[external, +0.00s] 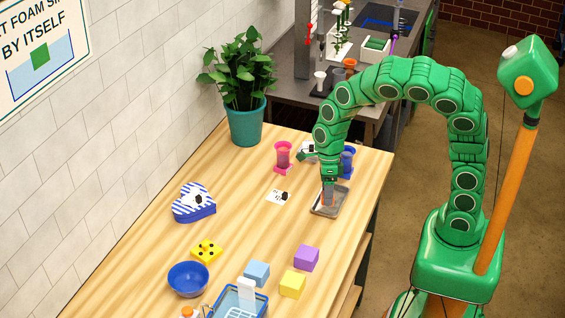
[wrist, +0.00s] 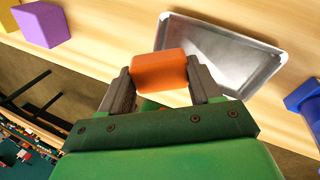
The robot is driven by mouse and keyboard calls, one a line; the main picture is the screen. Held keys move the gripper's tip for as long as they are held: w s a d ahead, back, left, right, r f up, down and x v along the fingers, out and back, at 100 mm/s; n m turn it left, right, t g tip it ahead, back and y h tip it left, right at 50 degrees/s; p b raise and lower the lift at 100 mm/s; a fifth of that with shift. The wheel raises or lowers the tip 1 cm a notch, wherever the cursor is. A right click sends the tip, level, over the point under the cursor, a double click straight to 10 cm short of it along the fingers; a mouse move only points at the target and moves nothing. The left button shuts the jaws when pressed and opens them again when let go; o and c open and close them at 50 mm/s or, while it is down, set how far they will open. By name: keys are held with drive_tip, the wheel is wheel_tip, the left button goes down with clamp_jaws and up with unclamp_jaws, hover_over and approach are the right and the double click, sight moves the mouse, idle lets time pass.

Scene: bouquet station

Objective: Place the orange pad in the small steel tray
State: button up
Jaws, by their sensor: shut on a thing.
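My gripper (wrist: 160,84) is shut on the orange pad (wrist: 160,69), which sits between the two dark fingers in the wrist view. The small steel tray (wrist: 225,52) lies on the wooden table just beyond the pad, and the pad overlaps its near left part in that view. In the external view my gripper (external: 328,196) points down over the steel tray (external: 338,205), with the pad mostly hidden by the fingers. I cannot tell whether the pad touches the tray floor. The tray looks empty otherwise.
A blue cup (external: 347,160) and a pink cup (external: 283,155) stand behind the tray. Purple (external: 306,258), yellow (external: 292,284) and light blue (external: 256,273) blocks sit nearer the front. The table's right edge is close to the tray.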

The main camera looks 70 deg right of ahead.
drive_tip(key=s+d+r, duration=0.3)
drive_tip(key=s+r, duration=0.6)
drive_tip(key=s, duration=0.4)
drive_tip(key=w+d+f+h, duration=0.1)
drive_tip(key=w+f+h, duration=0.15)
drive_tip(key=w, duration=0.45)
drive_tip(key=w+d+f+h, duration=0.1)
drive_tip(key=w+f, duration=0.2)
drive_tip(key=w, duration=0.3)
drive_tip(key=shift+h, duration=0.25)
drive_tip(key=shift+w+a+f, duration=0.1)
drive_tip(key=shift+f, duration=1.9)
drive_tip(key=shift+w+a+f, duration=0.1)
drive_tip(key=shift+f, duration=1.9)
drive_tip(key=shift+f, duration=0.1)
drive_tip(key=o, duration=1.1)
drive_tip(key=r, duration=0.4)
drive_tip(key=w+r, duration=0.1)
drive_tip(key=r, duration=0.7)
drive_tip(key=shift+w+a+r, duration=0.15)
drive_tip(key=shift+a, duration=0.1)
